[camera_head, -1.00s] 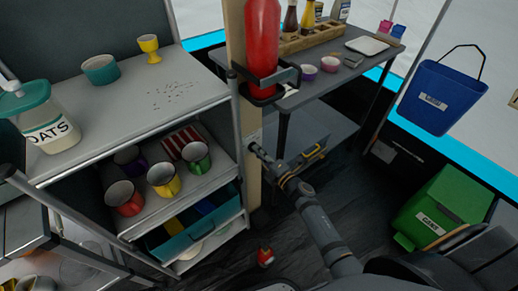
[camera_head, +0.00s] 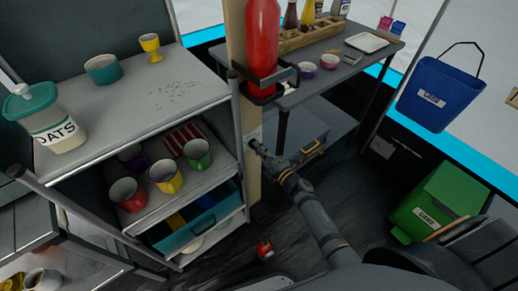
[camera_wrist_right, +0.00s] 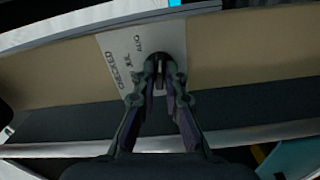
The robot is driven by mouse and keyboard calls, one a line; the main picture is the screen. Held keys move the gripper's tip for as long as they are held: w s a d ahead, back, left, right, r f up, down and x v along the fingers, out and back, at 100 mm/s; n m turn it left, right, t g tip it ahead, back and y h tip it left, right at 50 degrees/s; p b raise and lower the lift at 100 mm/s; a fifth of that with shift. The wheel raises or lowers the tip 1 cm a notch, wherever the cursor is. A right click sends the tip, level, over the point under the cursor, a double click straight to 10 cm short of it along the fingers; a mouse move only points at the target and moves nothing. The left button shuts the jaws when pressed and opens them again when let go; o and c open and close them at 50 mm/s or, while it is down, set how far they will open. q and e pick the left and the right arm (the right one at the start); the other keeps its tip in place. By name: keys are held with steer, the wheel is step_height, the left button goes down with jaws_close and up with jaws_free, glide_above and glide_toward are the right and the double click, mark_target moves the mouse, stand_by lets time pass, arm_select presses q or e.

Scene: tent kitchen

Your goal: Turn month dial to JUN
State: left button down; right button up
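A pale plate (camera_wrist_right: 123,62) is on a tan post (camera_head: 252,190). It carries dark lettering that reads CHECKED, JUL and AUG in the right wrist view; JUN is not visible there. A small dark round dial (camera_wrist_right: 159,66) sits at the plate's right part, partly hidden by my fingers. My right gripper (camera_wrist_right: 160,84) has its two fingertips on either side of the dial's middle. I cannot tell whether they press on it. In the head view my right gripper (camera_head: 254,146) is at the post, below the red extinguisher. My left gripper is not in view.
The red extinguisher (camera_head: 262,45) hangs in a black bracket on the post. A shelf unit (camera_head: 185,95) with cups stands left. A grey table (camera_head: 335,75) is behind my right arm. A blue bucket (camera_head: 440,95) and green bin (camera_head: 440,200) are at right.

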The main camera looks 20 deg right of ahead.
steer(key=o, duration=0.4)
steer(key=shift+c, duration=0.2)
steer(key=v, duration=1.2)
